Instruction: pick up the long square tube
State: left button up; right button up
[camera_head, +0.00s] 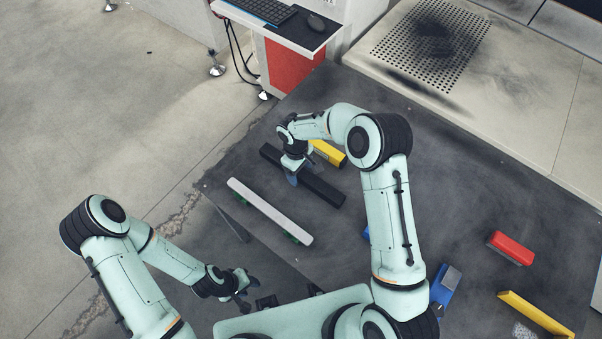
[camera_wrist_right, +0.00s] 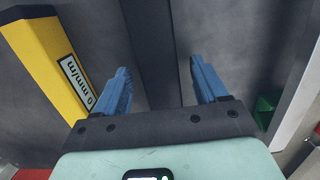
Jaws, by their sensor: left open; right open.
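A long pale bar (camera_head: 269,211) lies roughly parallel, on green supports (camera_head: 298,240). My left gripper (camera_head: 243,298) is open and empty at the lower left, away from both bars.
A yellow labelled bar (camera_head: 328,153) lies close behind the dark tube; its label shows in the right wrist view. A thin dark strip (camera_head: 230,219) lies left of the pale bar. A red block (camera_head: 511,247), a blue object (camera_head: 445,285) and a yellow bar (camera_head: 535,314) lie right.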

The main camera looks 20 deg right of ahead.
jog(key=shift+f, duration=0.3)
jog(key=c, duration=1.3)
jog(key=shift+r, duration=0.1)
grip_shut()
